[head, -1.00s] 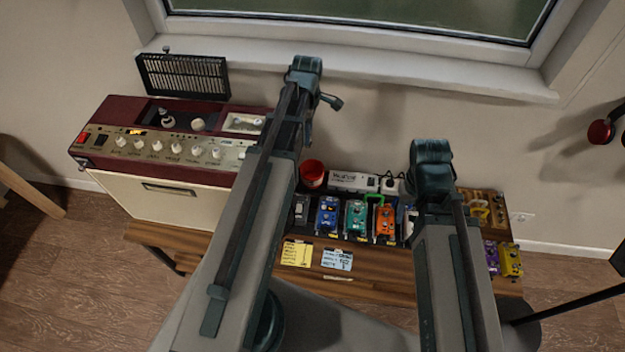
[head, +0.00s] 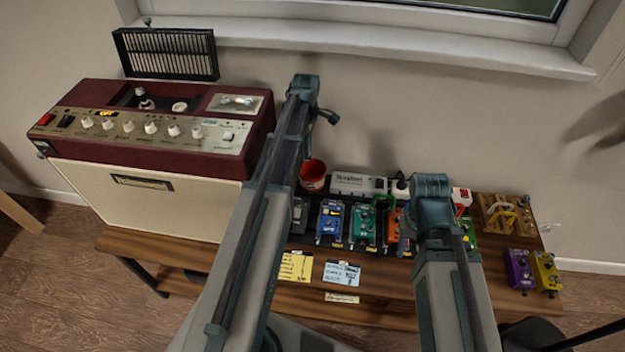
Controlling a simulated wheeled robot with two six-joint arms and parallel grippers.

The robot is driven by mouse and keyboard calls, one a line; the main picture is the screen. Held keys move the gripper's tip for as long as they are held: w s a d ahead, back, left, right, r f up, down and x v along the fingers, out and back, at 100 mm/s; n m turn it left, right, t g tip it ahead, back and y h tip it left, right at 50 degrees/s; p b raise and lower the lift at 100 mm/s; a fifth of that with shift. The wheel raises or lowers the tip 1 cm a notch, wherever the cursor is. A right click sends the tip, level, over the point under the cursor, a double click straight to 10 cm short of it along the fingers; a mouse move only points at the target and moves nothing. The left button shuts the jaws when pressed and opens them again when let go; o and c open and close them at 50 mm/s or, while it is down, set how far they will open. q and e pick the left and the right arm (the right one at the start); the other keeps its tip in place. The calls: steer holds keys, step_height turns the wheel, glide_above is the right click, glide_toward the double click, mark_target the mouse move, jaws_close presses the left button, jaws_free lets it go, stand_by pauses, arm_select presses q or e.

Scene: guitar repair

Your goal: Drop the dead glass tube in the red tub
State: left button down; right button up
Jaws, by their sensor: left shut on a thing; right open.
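The red tub (head: 313,178) stands on the wooden bench, just right of my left forearm and partly hidden by it. My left gripper (head: 325,117) shows only in part past its wrist, higher in the picture than the tub. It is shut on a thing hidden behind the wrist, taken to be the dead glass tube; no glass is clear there. The maroon amplifier (head: 170,145) has an open bay with a small upright piece (head: 145,103) and a pale round socket (head: 180,106). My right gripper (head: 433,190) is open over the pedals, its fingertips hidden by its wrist.
Yellow (head: 296,266) and blue (head: 341,273) notes lie on the bench (head: 395,290). The wall and window sill are behind.

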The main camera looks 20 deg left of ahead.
arm_select(q)
steer(key=shift+f+b, duration=2.85)
steer(key=shift+f, duration=0.1)
steer(key=c, duration=0.5)
jaws_free()
steer(key=shift+r, duration=0.1)
steer(key=shift+c, duration=0.2)
steer(key=shift+r, duration=0.1)
step_height(320, 180, up, 14)
steer(key=p, duration=1.4)
steer(key=shift+f, duration=0.2)
